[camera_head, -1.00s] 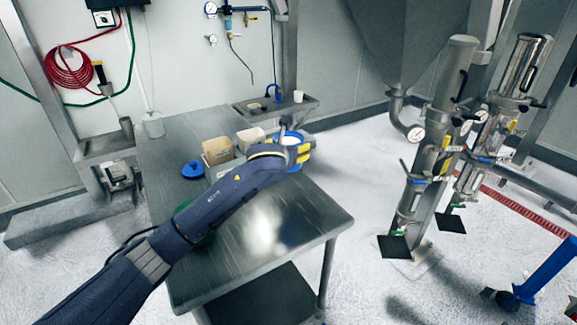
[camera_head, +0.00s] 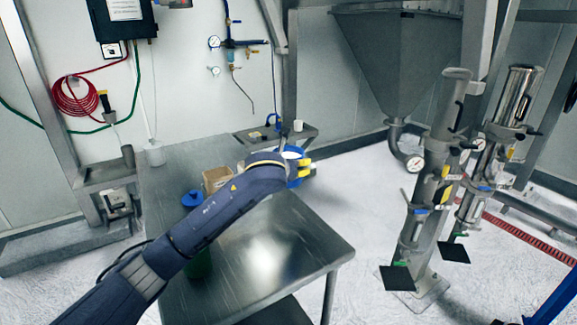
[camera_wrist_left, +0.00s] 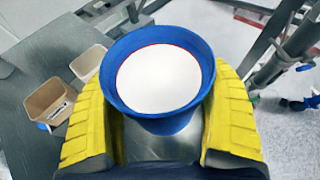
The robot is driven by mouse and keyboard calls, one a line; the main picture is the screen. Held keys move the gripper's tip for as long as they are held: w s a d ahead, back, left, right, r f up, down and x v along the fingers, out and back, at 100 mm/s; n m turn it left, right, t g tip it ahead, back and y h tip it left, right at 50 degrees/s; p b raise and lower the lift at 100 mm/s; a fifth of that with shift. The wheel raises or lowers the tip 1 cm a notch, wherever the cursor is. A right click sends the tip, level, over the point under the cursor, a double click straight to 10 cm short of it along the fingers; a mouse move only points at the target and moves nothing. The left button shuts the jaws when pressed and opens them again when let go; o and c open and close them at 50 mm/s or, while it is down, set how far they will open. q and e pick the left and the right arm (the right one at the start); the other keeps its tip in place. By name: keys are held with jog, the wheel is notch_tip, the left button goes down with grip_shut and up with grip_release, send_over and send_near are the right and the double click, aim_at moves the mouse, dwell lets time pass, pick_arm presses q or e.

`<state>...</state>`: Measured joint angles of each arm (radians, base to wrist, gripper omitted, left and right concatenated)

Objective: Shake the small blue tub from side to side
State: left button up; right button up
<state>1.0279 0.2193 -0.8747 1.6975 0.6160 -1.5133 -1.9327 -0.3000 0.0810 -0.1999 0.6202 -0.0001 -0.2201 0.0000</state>
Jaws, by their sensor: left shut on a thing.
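The small blue tub (camera_wrist_left: 159,122) is filled with white powder and sits between the yellow fingers of my left gripper (camera_wrist_left: 160,130) in the left wrist view. The gripper is shut on it, and the tub is roughly upright. In the head view my left gripper (camera_head: 303,169) is over the far right edge of the steel table, with the blue tub (camera_head: 294,153) partly hidden behind it. I cannot tell the exact height of the tub above the table. My right gripper is not in view.
On the steel table (camera_head: 300,250) stand a tan box (camera_head: 215,178) and a blue-lidded item (camera_head: 192,198), left of my gripper. A green item (camera_head: 199,266) is partly behind my arm. The table's front right is clear.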

aim_at(292, 148)
pick_arm(q)
jog(key=shift+r, duration=2.4)
jog(key=shift+a, duration=0.1)
jog(key=shift+a, duration=1)
jog(key=shift+d, duration=1.15)
jog(key=shift+a, duration=0.15)
jog(key=shift+d, duration=1.2)
jog(key=a, duration=0.4)
jog(key=shift+a, duration=0.3)
jog(key=d, duration=0.4)
jog(key=shift+d, duration=0.15)
jog(key=shift+a, duration=0.9)
